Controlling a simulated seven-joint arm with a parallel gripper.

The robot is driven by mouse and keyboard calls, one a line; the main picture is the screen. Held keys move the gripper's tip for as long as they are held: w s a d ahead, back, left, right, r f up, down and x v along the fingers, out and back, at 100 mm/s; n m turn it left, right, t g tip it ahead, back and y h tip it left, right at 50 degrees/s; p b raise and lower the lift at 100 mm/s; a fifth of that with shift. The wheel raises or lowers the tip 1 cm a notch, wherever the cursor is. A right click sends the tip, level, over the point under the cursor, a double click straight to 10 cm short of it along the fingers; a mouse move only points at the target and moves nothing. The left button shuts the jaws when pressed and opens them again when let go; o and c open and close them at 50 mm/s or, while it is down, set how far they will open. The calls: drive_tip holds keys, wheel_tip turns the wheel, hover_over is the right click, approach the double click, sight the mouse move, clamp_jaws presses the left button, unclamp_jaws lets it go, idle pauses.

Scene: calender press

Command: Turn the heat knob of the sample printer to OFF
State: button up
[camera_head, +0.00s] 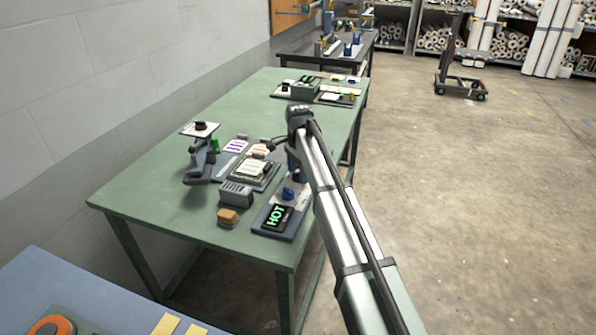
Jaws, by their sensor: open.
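A small unit on the green table has a black display (276,217) that reads HOT in green letters. A blue knob (288,193) sits on a pale plate just behind the display; its pointer setting is too small to read. I take this unit for the sample printer. My arm reaches in from the lower right and bends above the table. My arm hides the unit's right rear part.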

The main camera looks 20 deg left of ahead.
drive_tip(key=c, duration=1.1)
drive_tip(key=shift+o, duration=0.2)
drive_tip(key=shift+n, duration=0.3)
